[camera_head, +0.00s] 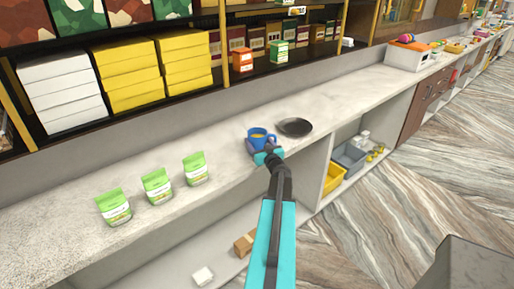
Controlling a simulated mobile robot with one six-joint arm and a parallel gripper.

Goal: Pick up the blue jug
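The blue jug (257,133) stands upright on the pale stone counter (225,142), near its front edge. Its inside looks yellowish-orange, and a handle shows on its right side. My gripper (264,152) is at the jug's near side, at the end of my teal and dark arm, which reaches up from the bottom of the picture. The gripper overlaps the lower part of the jug in this view. The fingers are too small and partly hidden, so I cannot tell whether they are apart or touch the jug.
A dark shallow bowl (295,127) lies just right of the jug. Several green-and-white packets, one here (195,169), stand to the left. Below the counter are a grey bin (350,157) and a yellow bin (333,179). The counter's back strip is clear.

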